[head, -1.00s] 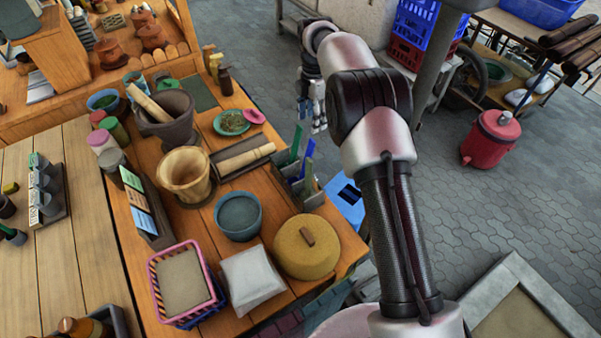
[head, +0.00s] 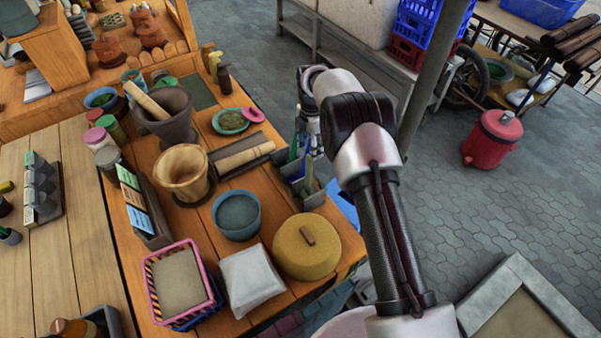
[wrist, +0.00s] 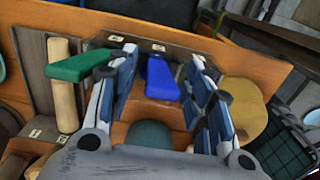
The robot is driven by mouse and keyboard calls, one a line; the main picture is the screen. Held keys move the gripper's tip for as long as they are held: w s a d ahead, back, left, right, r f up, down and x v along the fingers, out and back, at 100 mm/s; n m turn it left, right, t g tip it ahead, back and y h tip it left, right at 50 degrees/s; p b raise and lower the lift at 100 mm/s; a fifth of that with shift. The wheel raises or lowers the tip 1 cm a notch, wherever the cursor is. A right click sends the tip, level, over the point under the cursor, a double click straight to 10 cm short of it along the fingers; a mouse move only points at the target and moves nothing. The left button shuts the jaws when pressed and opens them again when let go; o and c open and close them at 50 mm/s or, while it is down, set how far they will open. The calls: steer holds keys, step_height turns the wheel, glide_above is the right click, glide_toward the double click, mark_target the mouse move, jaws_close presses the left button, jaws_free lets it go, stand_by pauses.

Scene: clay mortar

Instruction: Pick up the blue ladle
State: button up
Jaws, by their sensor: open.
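The blue ladle (wrist: 160,78) stands in a rack, its blue handle upright between my two fingers in the wrist view. In the head view only a sliver of the blue ladle (head: 306,153) shows beside my arm. My gripper (wrist: 163,58) is open, with a finger on each side of the blue handle and a visible gap to each. My gripper (head: 310,128) is partly hidden behind my arm in the head view. The ladle's lower part is hidden in the rack.
A green-handled utensil (wrist: 80,67) stands close left of my left finger, beside a rolling pin (wrist: 62,95). A tan rounded shape (wrist: 245,100) lies right of my right finger. A yellow round lid (head: 305,247) and a blue-grey bowl (head: 237,216) are on the table near the rack (head: 303,190).

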steer(key=shift+c, duration=0.4)
jaws_close()
